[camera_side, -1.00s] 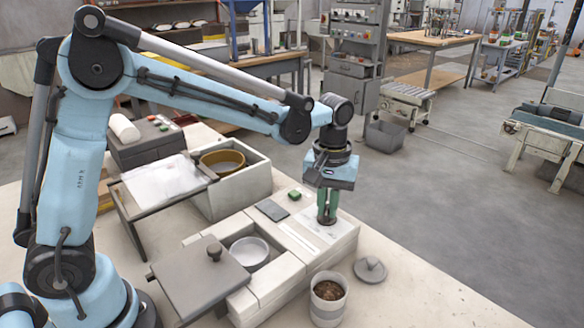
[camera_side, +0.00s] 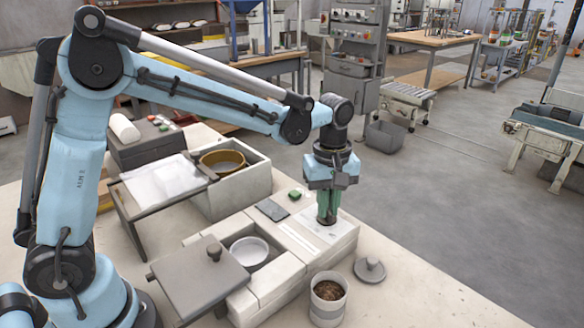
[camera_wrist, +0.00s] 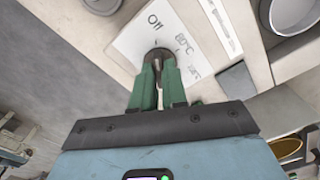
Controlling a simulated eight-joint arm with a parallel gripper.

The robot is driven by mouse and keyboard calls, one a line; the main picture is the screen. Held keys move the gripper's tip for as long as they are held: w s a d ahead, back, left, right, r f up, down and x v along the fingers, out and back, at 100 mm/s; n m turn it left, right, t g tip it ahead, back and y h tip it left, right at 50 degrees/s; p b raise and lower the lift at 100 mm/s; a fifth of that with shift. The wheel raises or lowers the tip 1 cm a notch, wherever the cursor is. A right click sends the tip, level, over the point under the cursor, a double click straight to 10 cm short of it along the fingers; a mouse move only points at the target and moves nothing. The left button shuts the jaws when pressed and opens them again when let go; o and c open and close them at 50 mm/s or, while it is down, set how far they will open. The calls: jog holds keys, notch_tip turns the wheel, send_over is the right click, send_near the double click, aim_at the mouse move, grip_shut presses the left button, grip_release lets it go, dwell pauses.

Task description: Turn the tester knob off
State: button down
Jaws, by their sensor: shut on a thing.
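The tester knob (camera_wrist: 159,55) is a dark round knob on a white dial plate (camera_wrist: 135,37) marked "Off", "80°C" and a third, partly readable label. My gripper (camera_wrist: 161,66), with green fingers, is shut on the knob in the wrist view. The fingers cover much of the knob, and which label it points to is hard to tell. In the side view my gripper (camera_side: 327,215) points straight down at the right end of the pale tester block (camera_side: 290,268).
A pan (camera_side: 249,250) sits in the block's well, beside a grey lid plate (camera_side: 200,276) with a handle. A cup of brown pellets (camera_side: 328,291) and a small round lid (camera_side: 369,270) stand in front. A green button (camera_side: 295,195) and dark pad (camera_side: 271,209) lie left of my gripper.

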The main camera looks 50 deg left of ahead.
jog(key=c, duration=1.2)
grip_release()
jog(key=shift+o, duration=0.2)
notch_tip(320, 180, up, 12)
jog(key=s+a+f+m+t, duration=0.3)
jog(key=s+m, duration=0.3)
jog(key=s+a+f+m+t, duration=0.4)
jog(key=s+m, duration=0.2)
jog(key=s, duration=0.1)
jog(key=shift+s+a, duration=0.15)
jog(key=shift+s, duration=0.15)
